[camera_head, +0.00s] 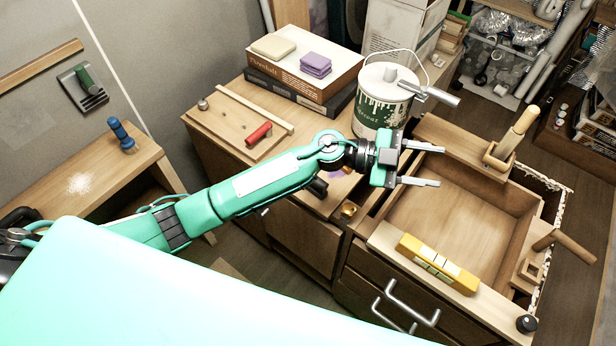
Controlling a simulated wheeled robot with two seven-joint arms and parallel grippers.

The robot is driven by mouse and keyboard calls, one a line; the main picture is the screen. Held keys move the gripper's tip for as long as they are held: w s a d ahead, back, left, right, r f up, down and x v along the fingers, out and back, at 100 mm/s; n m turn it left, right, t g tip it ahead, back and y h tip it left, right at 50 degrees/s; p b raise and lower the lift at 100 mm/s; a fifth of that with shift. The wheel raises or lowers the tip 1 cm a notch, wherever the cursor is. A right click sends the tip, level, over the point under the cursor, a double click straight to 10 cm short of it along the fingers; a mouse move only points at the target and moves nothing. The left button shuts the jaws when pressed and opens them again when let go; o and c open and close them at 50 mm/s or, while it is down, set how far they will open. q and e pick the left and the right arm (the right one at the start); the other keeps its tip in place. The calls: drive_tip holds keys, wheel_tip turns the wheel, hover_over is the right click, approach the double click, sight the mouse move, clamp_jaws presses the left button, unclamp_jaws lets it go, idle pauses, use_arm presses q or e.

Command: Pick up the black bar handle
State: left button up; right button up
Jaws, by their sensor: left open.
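I cannot clearly make out a black bar handle. A dark rounded piece (318,187) shows just below my left forearm on the bench top and is partly hidden by the arm; I cannot tell whether it is the handle. A short black cylinder (527,324) stands at the front right corner of the wooden cabinet. My left gripper (441,166) is open and empty, its fingers pointing right over the back left part of the open wooden box. The paint can is close behind it. My right gripper is not in view.
The paint can (382,102) with a wire bail stands behind the gripper. A yellow level (437,263) lies on the front ledge of the wooden box (465,200), whose inside looks empty. Boxes (300,65) are stacked at the back, and a red-handled tool (258,134) lies on a board.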

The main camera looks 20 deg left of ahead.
use_arm(q)
drive_tip(key=w+a+f+m+g+y, duration=0.2)
drive_tip(key=a+f+g+y, duration=0.3)
drive_tip(key=a+f+y, duration=0.5)
drive_tip(key=w+a+n+t+y, duration=0.1)
drive_tip(key=w+a+n+y, duration=0.15)
drive_tip(key=a+y, duration=0.35)
drive_tip(key=w+a+n+t+y, duration=0.1)
drive_tip(key=w+a+y, duration=0.25)
drive_tip(key=a, duration=0.45)
drive_tip(key=shift+m, duration=0.25)
drive_tip(key=f+p, duration=0.1)
drive_tip(key=f, duration=0.1)
drive_tip(key=s+f+p, duration=0.1)
drive_tip(key=f, duration=0.1)
drive_tip(key=f+p, duration=0.1)
drive_tip(key=f, duration=0.1)
drive_tip(key=shift+s+a+f, duration=0.2)
drive_tip(key=shift+s+f, duration=0.1)
drive_tip(key=shift+s, duration=0.1)
drive_tip(key=f+p, duration=0.1)
drive_tip(key=f, duration=0.1)
drive_tip(key=s+f+p, duration=0.1)
drive_tip(key=f, duration=0.1)
drive_tip(key=shift+f+p, duration=0.25)
drive_tip(key=shift+p, duration=0.05)
drive_tip(key=shift+s+f, duration=0.1)
drive_tip(key=shift+f, duration=0.3)
drive_tip(key=shift+c, duration=0.2)
clamp_jaws()
